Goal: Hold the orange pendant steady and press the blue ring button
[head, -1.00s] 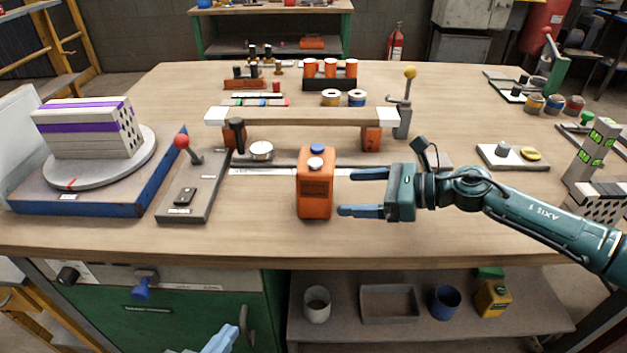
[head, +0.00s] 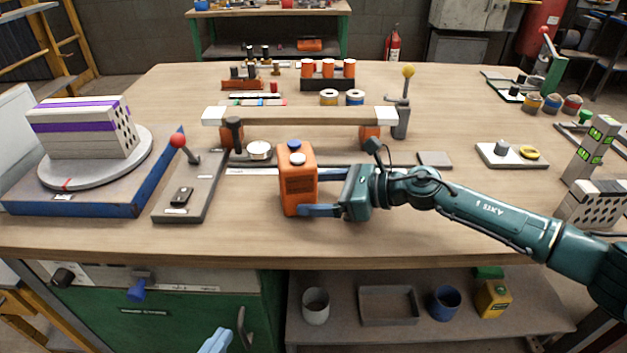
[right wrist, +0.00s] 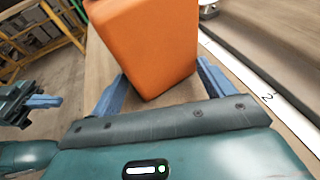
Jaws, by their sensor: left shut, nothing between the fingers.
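The orange pendant (head: 297,182) stands upright near the front middle of the bench. Its top carries a blue round button (head: 294,145), the only blue button I see on it, and a white one (head: 297,159). My right gripper (head: 315,190) comes in from the right, low on the pendant, with one finger in front and one behind. In the right wrist view the pendant (right wrist: 150,45) stands turned between the open fingers (right wrist: 163,85); contact is unclear. My left gripper (head: 217,341) is shut and empty at the bottom edge, below the bench front.
A grey lever base with a red knob (head: 178,141) stands left of the pendant, beside a blue turntable base (head: 155,185). A wooden beam (head: 300,116) on orange supports spans behind. The bench front (head: 400,235) is clear.

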